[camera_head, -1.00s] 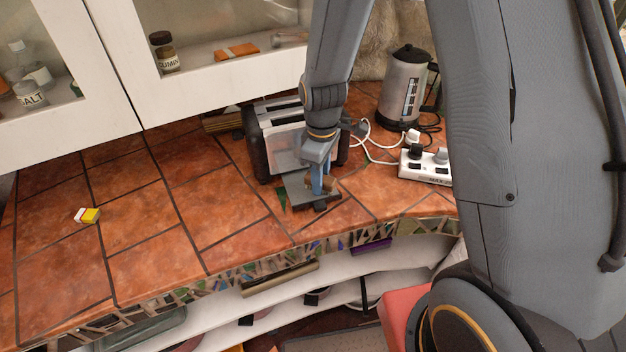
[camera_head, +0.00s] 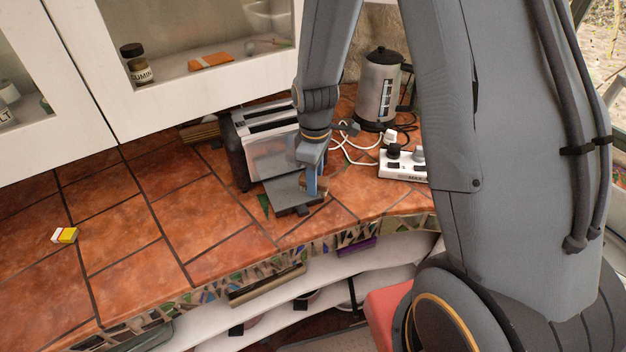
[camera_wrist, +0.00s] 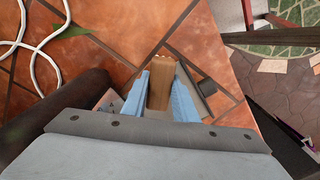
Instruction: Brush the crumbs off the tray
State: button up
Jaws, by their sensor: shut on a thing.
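The crumb tray (camera_head: 285,191) is a flat grey plate sticking out from the base of the silver toaster (camera_head: 272,152), with a dark tab at its front. Part of it also shows in the wrist view (camera_wrist: 191,92). My gripper (camera_head: 313,188) points down at the tray's right side. Its blue fingers (camera_wrist: 160,95) are shut on a brown brush (camera_wrist: 159,90), which looks wooden with a ragged end. Whether the brush touches the tray I cannot tell. Crumbs are too small to make out.
A kettle (camera_head: 378,90) and a white power strip (camera_head: 403,165) with cords (camera_head: 345,148) stand right of the toaster. A small yellow and white block (camera_head: 65,235) lies far left. The counter's front edge is close to the tray.

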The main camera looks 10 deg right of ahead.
notch_tip(320, 180, up, 2)
jog(key=shift+r+p, duration=0.15)
jog(key=shift+p, duration=0.6)
jog(key=shift+r, duration=1.8)
jog(key=shift+r, duration=0.1)
jog(key=shift+r, duration=1.4)
